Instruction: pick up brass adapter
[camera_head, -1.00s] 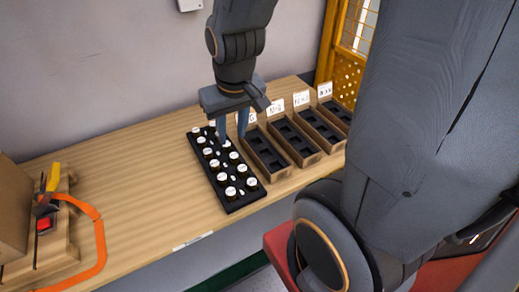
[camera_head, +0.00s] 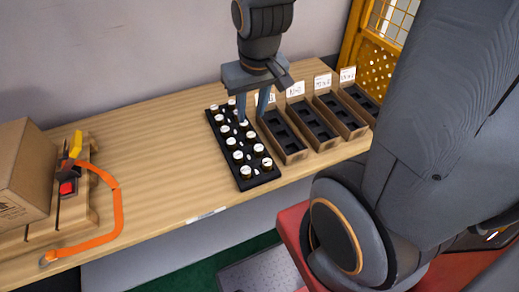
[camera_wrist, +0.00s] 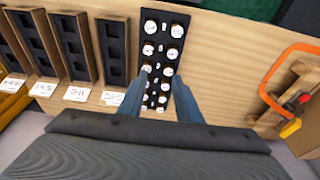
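A black tray (camera_head: 262,183) on the wooden bench holds two rows of small round parts with pale tops. One such part (camera_head: 238,155) stands mid-tray. I cannot tell from their look which one is the brass adapter. The tray also shows in the wrist view (camera_wrist: 165,13), with round parts (camera_wrist: 148,49) and smaller pale pieces between the rows. My gripper (camera_head: 252,113) points down over the far half of the tray, its two fingers apart. In the wrist view its fingertips (camera_wrist: 161,77) overlap the tray, with nothing seen clamped between them. Parts behind the fingers are partly hidden.
Several open wooden bins (camera_head: 282,137) with black inserts and white label cards stand right of the tray. At left are a cardboard box (camera_head: 22,170) and a wooden stand with an orange-framed tool (camera_head: 118,215). The bench between is clear.

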